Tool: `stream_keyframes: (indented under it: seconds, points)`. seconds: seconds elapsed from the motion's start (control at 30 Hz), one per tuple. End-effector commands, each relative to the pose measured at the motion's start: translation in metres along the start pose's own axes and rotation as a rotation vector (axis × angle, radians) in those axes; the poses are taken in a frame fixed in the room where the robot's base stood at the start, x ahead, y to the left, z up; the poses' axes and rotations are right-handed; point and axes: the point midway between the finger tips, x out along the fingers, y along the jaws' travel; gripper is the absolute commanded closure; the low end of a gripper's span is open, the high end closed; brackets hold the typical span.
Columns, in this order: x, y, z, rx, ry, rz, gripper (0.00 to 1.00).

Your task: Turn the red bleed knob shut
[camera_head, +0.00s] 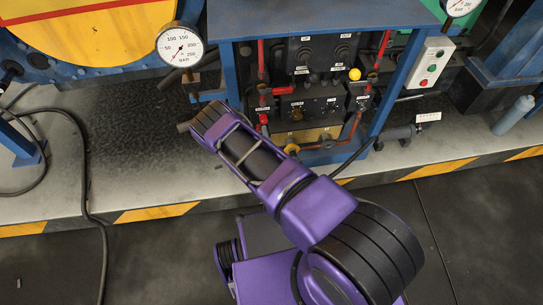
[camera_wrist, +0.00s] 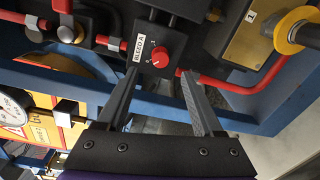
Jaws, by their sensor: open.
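The red bleed knob (camera_wrist: 160,57) is a small round knob on a black block labelled "BLEED A" (camera_wrist: 138,48) in the wrist view. White marks surround it on the block's face. My gripper (camera_wrist: 160,73) is open, and its two dark fingers point toward the block. The knob shows between and just beyond the fingertips. The fingers look empty, and I cannot tell how far the tips are from the block. In the head view my purple arm (camera_head: 318,208) reaches toward the panel's lower left.
A red pipe (camera_wrist: 240,86) runs right of the block. A yellow ring (camera_wrist: 290,30) sits at the upper right. A blue frame beam (camera_wrist: 78,82) passes behind the fingers. In the head view a pressure gauge (camera_head: 180,46) stands left of the black panel (camera_head: 313,53).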

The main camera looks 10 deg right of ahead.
Motion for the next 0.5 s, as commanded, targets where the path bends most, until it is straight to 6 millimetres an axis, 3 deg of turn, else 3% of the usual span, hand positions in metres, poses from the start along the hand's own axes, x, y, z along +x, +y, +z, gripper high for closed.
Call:
stream_keyframes:
  seconds: [0.2,0.5]
  points:
    - [-0.055,0.000,0.000,-0.002,0.002,-0.004,0.32]
    - [-0.096,0.000,0.000,-0.001,0.000,0.000,0.32]
